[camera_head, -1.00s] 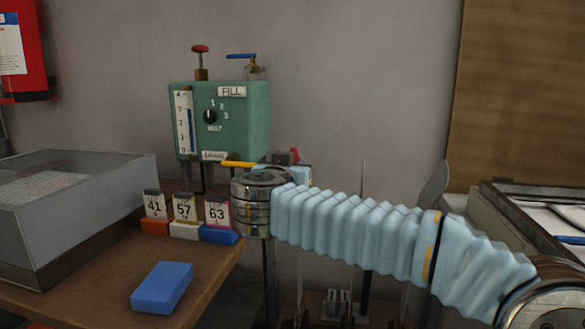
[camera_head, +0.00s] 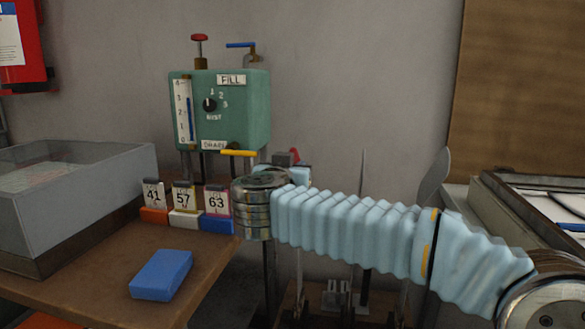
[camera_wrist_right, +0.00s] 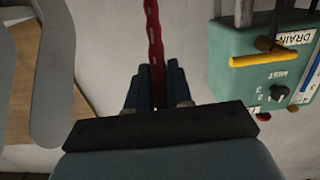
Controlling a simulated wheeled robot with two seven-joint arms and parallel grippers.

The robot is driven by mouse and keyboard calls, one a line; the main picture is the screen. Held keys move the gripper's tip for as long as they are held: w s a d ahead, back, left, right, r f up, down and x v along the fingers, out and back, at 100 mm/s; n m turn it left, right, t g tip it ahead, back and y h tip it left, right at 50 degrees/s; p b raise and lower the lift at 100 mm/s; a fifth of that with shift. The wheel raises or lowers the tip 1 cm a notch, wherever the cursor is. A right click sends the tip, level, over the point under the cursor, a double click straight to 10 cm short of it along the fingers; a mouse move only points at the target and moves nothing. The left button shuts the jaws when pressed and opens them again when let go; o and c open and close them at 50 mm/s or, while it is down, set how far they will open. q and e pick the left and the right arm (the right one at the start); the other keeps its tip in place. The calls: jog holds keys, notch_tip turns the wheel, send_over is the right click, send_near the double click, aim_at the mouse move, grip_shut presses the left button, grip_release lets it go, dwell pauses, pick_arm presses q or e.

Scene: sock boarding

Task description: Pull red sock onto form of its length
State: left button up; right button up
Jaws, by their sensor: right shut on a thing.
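My right gripper (camera_wrist_right: 157,92) is shut on the red sock (camera_wrist_right: 153,35), which shows in the right wrist view as a narrow red strip with pale marks rising from between the fingers. In the head view my right arm crosses from the right and its wrist hides most of the gripper and sock; a small red patch shows just behind it. Thin grey upright forms (camera_head: 436,177) stand behind and below my forearm. Pale grey forms (camera_wrist_right: 57,75) also show left of the gripper in the right wrist view, apart from the sock. My left gripper is in neither view.
The wooden table (camera_head: 105,265) holds a grey open box (camera_head: 50,220), a blue block (camera_head: 161,275) and number cards 41, 57 and 63 (camera_head: 216,202). A green valve box (camera_head: 245,110) stands behind. A case (camera_head: 520,215) is at right.

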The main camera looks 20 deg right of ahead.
jog(key=shift+f, duration=0.15)
jog(key=o, duration=0.9)
jog(key=v, duration=1.3)
jog(key=shift+s+a+p, duration=0.25)
jog(key=shift+s+p, duration=0.05)
jog(key=shift+p, duration=0.05)
